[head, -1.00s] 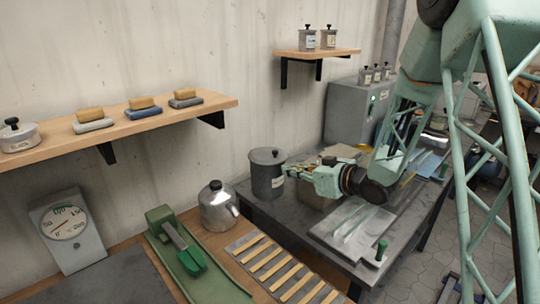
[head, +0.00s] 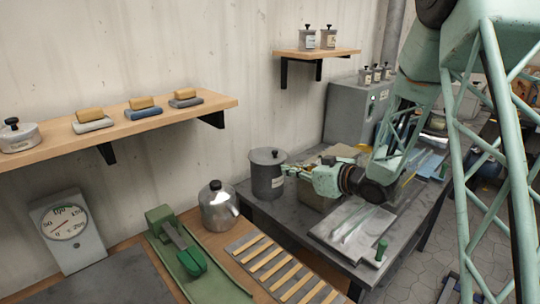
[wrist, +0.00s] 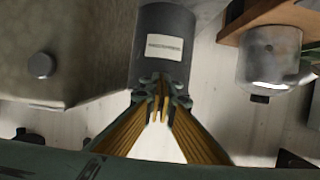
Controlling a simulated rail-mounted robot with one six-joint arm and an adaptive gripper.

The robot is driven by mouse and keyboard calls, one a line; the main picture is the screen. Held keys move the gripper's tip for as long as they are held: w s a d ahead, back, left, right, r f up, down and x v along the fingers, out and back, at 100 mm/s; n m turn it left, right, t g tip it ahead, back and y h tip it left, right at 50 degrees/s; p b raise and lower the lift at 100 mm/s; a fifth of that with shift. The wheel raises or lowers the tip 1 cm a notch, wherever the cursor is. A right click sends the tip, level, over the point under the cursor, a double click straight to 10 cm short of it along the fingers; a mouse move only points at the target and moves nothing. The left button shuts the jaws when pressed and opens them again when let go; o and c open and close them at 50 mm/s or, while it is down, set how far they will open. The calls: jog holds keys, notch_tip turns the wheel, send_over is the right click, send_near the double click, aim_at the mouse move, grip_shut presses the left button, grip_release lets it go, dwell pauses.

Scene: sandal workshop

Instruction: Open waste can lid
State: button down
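The waste can (head: 266,182) is a dark grey cylinder with a pale label, standing upright at the left end of the dark metal table. In the wrist view the can (wrist: 150,22) appears upside down, straight ahead of the gripper (wrist: 161,82). The fingers are together with only a thin gap and hold nothing visible. They cover the can's rim there, so I cannot tell whether they touch it.
A metal pot (head: 218,207) stands left of the can on the wooden bench. A box (head: 316,194) stands below my wrist. A slatted rack (head: 284,268) and a metal tray (head: 352,235) lie in front. A wall shelf (head: 318,53) hangs above.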

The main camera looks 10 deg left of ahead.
jog(key=shift+w+a, duration=0.35)
jog(key=shift+a, duration=0.1)
dwell(0.5)
jog(key=shift+r, duration=0.1)
